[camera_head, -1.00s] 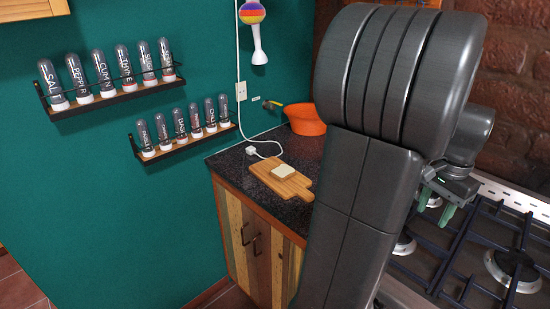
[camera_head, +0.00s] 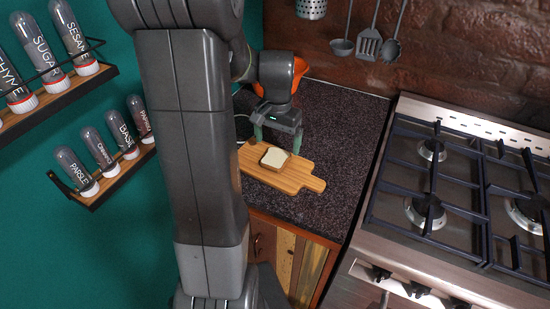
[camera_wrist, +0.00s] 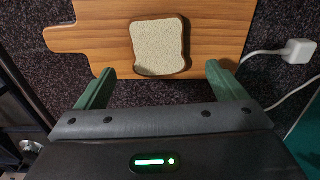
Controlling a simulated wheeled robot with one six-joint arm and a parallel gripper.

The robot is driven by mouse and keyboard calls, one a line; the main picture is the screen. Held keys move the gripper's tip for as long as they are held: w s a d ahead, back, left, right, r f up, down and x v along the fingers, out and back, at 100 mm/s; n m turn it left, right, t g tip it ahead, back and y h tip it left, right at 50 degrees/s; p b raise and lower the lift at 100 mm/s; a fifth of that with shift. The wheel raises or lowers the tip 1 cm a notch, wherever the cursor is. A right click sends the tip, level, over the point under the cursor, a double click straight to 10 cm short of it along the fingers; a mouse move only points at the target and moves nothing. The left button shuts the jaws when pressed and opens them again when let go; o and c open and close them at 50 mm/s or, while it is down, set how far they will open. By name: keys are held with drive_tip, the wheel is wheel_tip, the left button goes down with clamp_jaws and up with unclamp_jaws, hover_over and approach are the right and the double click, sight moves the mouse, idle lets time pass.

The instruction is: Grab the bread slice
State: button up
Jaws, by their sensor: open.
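The bread slice (camera_head: 274,157) lies flat on a wooden cutting board (camera_head: 302,180) on the dark speckled counter. In the wrist view the bread slice (camera_wrist: 158,46), pale with a brown crust, sits on the board (camera_wrist: 108,42), ahead of and between my green fingers. My gripper (camera_head: 277,147) is open and empty, right beside the bread on its far side. It also shows in the wrist view (camera_wrist: 158,82), with the fingers spread wider than the bread. I cannot tell its exact height above the board.
A gas stove (camera_head: 440,190) stands to the right of the counter. A white plug with a cable (camera_wrist: 298,51) lies beside the board. Utensils (camera_head: 369,43) hang on the brick wall. The counter (camera_head: 335,120) right of the board is clear.

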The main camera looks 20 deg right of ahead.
sight(278, 155)
drive_tip(key=shift+s+f, duration=0.1)
drive_tip(key=shift+f, duration=1.9)
drive_tip(key=c, duration=1.1)
drive_tip(key=shift+o, duration=0.2)
